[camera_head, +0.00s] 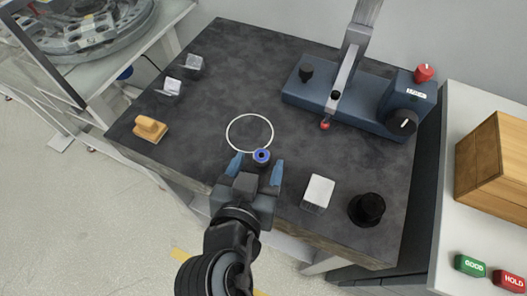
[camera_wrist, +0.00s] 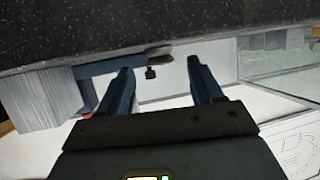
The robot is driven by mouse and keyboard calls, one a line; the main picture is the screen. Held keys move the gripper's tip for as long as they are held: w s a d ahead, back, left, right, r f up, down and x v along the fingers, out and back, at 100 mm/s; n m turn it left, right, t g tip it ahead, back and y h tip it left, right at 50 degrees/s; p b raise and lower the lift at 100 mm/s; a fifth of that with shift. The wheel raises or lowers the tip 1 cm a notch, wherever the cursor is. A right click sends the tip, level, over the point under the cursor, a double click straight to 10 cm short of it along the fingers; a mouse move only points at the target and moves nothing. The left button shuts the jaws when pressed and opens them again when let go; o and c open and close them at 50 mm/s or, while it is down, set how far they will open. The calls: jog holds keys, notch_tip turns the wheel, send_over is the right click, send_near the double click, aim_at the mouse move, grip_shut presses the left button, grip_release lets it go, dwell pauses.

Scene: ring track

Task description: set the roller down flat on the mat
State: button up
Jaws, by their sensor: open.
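The roller (camera_head: 261,156) shows in the head view as a small blue ring with a dark centre. It appears between my gripper's fingertips, near the front edge of the dark table top. My gripper (camera_head: 256,167) has its two blue fingers spread apart, one on each side of the roller. In the wrist view, my gripper (camera_wrist: 161,80) also shows its fingers wide apart. A small brownish shape is near the tips there; I cannot tell whether it is the roller. No separate mat stands out; a white circle (camera_head: 231,125) marks the dark surface just behind the roller.
A blue fixture (camera_head: 365,100) with knobs stands at the back right. A white-topped block (camera_head: 319,190) and a black knobbed weight (camera_head: 367,208) are right of my gripper. A tan brush (camera_head: 150,128) and two small clear blocks (camera_head: 172,86) are at left. The circle's inside is clear.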

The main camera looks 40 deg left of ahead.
aim_at(262, 158)
jog(key=shift+x, duration=1.25)
jog(key=shift+c, duration=0.4)
grip_shut()
jog(key=shift+r, duration=0.1)
